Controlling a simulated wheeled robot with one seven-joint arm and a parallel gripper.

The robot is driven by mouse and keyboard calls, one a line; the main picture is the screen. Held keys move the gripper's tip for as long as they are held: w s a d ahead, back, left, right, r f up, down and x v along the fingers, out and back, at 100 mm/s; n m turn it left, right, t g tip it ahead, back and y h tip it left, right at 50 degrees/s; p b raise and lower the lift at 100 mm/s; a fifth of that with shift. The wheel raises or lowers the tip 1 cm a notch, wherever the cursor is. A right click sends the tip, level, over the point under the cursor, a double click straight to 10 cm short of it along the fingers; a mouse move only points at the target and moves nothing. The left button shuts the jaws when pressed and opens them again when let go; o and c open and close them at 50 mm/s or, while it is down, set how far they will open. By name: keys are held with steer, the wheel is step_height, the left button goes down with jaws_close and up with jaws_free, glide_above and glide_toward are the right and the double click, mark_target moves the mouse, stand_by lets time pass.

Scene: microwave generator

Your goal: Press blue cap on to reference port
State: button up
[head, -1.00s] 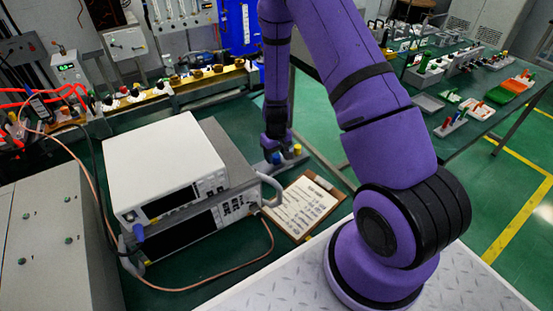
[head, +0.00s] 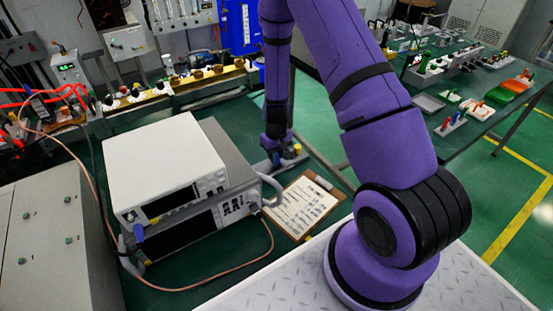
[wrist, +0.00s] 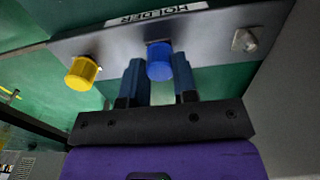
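The blue cap (wrist: 159,62) sits on a grey metal holder plate (wrist: 210,30) marked "HOLDER". My gripper (wrist: 160,80) has one finger on each side of the cap. The fingers stand apart by about the cap's width; whether they touch it is hard to tell. In the head view, my gripper (head: 277,150) points down at the holder (head: 266,166), right of the stacked instruments. The white upper instrument (head: 165,160) sits on a grey lower one (head: 220,150) with a front panel. I cannot make out which connector is the reference port.
A yellow cap (wrist: 82,73) stands on the same plate, left of the blue one. A clipboard (head: 302,205) lies in front of the holder. A copper-coloured cable (head: 225,270) loops before the instruments. A grey handle (head: 272,190) juts from the lower instrument's right side.

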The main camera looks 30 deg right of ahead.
jaws_close()
steer(key=shift+r, duration=0.15)
steer(key=shift+r, duration=2.8)
steer(key=w+a+r, duration=0.1)
steer(key=w+a, duration=0.4)
steer(key=a, duration=0.2)
steer(key=shift+w, duration=0.35)
steer(key=shift+r, duration=0.1)
